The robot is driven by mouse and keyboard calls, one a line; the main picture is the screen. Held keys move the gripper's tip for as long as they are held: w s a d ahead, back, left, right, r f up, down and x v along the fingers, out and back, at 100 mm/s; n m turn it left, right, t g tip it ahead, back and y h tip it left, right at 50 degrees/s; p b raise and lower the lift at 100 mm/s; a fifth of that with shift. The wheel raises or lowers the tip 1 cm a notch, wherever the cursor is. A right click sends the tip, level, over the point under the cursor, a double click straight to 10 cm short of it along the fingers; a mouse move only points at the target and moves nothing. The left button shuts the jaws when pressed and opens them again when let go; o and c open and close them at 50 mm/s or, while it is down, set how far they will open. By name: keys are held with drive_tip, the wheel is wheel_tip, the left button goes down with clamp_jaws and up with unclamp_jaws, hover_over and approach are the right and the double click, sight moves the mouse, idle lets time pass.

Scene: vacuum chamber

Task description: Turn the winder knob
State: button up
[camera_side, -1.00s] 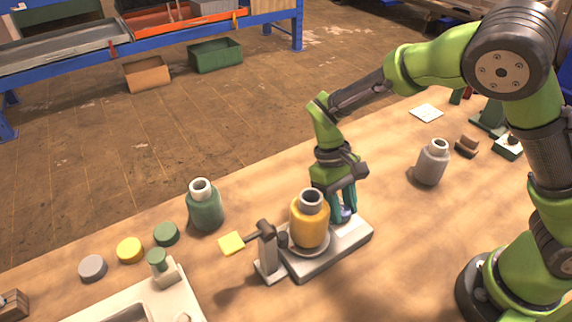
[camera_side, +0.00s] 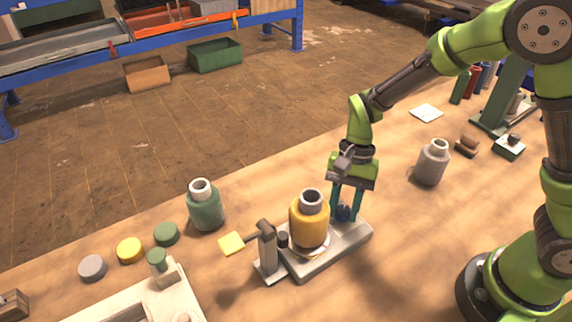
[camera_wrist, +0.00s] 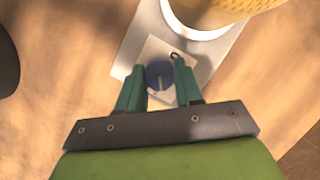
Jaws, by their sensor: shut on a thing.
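The winder knob is a small dark blue round knob (camera_side: 345,213) on the right part of a grey base plate (camera_side: 352,238). In the wrist view the knob (camera_wrist: 159,75) shows a pale pointer line on its top. My gripper (camera_side: 346,212) points down over it, with its teal fingers shut on the knob from both sides. The fingertips (camera_wrist: 156,76) also flank it in the wrist view. A yellow bottle (camera_side: 309,222) with a grey neck stands upright on a round disc on the same base, left of the knob.
A dark post with a side arm (camera_side: 267,248) stands at the base's left end, by a yellow square (camera_side: 231,243). A green bottle (camera_side: 205,206) stands to the left and a grey bottle (camera_side: 432,163) to the right. Bare table lies in front of the base.

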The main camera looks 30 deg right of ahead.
drive_tip(key=shift+s+m+t+y, duration=0.15)
drive_tip(key=shift+m+t, duration=0.25)
drive_tip(key=shift+m, duration=0.75)
drive_tip(key=shift+w+m+t+y, duration=0.1)
drive_tip(key=shift+m+t+y, duration=0.25)
drive_tip(key=shift+m, duration=0.8)
drive_tip(key=o, duration=1)
drive_tip(key=shift+o, duration=0.2)
drive_tip(key=v, duration=1.7)
drive_tip(key=shift+s, duration=0.25)
drive_tip(key=shift+a, duration=0.1)
